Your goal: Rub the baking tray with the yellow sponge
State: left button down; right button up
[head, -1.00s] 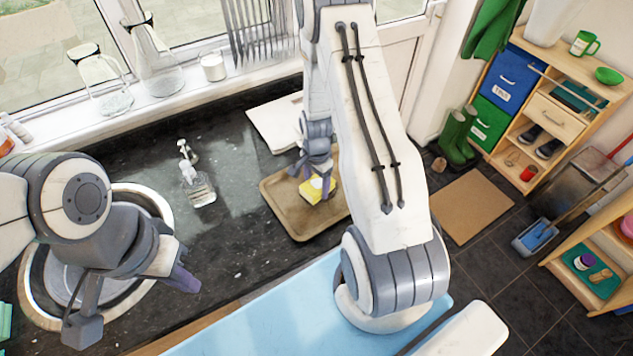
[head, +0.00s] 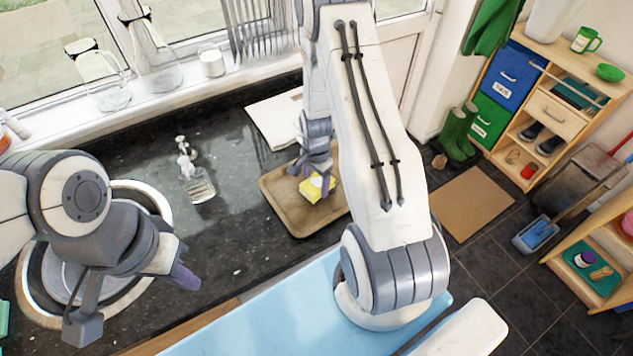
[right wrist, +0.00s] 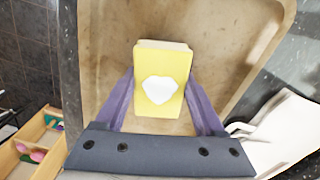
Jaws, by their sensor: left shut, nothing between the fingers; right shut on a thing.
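The brown baking tray (head: 283,203) lies on the dark granite counter, partly hidden behind my right arm in the head view. The yellow sponge (head: 311,190) is over the tray, low at its surface; I cannot tell whether it touches. In the right wrist view the sponge (right wrist: 160,85) shows a white patch and sits between the purple fingers of my right gripper (right wrist: 160,100), with the tray (right wrist: 225,40) beneath. My right gripper (head: 317,168) is shut on the sponge. My left gripper (head: 184,278) is shut and empty, above the counter beside the round sink.
A soap bottle (head: 197,182) stands on the counter left of the tray. A pale board or paper (head: 275,122) lies behind the tray. The round sink (head: 40,290) is at the left. Glass flasks (head: 153,65) and a white candle or jar (head: 212,62) stand on the windowsill.

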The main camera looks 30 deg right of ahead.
jog(key=shift+f+b, duration=0.6)
jog(key=shift+f, duration=0.2)
jog(key=shift+d, duration=0.1)
